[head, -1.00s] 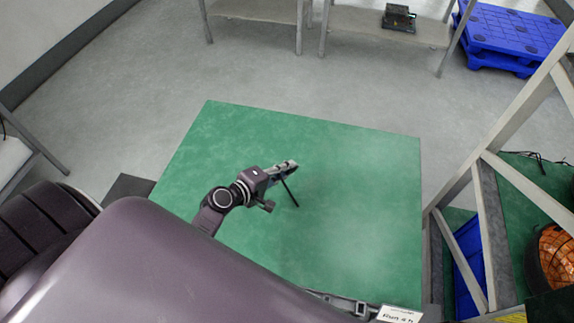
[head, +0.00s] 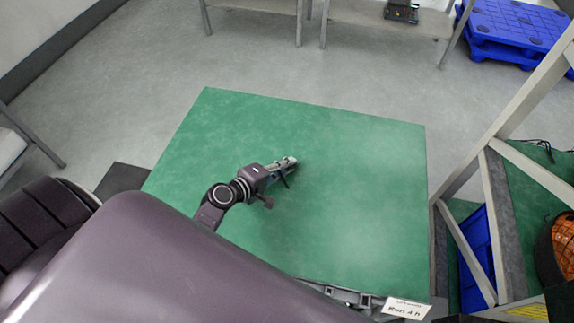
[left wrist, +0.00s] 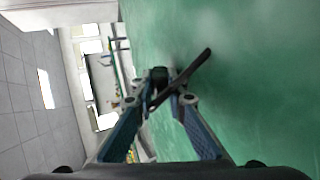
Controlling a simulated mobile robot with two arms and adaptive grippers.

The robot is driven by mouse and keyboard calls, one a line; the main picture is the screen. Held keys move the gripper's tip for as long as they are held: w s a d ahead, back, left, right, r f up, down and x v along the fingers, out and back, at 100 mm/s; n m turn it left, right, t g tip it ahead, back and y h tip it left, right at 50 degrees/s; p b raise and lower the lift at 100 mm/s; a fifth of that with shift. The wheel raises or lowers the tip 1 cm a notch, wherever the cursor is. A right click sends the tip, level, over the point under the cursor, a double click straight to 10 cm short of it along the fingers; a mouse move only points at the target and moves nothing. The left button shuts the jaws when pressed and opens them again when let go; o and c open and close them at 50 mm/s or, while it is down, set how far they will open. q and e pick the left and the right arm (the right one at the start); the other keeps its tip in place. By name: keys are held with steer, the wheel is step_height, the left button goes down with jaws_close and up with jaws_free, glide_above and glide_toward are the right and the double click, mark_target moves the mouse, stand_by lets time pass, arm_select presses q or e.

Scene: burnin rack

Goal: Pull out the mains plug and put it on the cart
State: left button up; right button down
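The black mains plug (left wrist: 158,79) is between the fingertips of my left gripper (left wrist: 164,92) in the left wrist view, with a short dark cable piece (left wrist: 194,70) sticking out at a slant. In the head view my left gripper (head: 289,162) is above the middle of the green top (head: 350,200), which appears to be the cart. The dark piece (head: 285,181) shows just below the fingertips. I cannot tell whether it touches the green top. My right gripper is not in view.
The green top is otherwise clear. A white label card (head: 407,308) is at its front right edge. A pale metal rack frame (head: 486,215) stands close on the right, with a blue bin (head: 476,262) behind it. Blue pallets (head: 512,32) and a bench (head: 370,20) are at the back.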

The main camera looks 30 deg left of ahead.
arm_select(q)
steer(key=o, duration=0.5)
steer(key=shift+c, duration=0.2)
steer(key=shift+s, duration=0.1)
steer(key=v, duration=1.1)
steer(key=shift+s+a+r, duration=0.15)
steer(key=shift+s+r, duration=0.1)
steer(key=shift+s, duration=0.05)
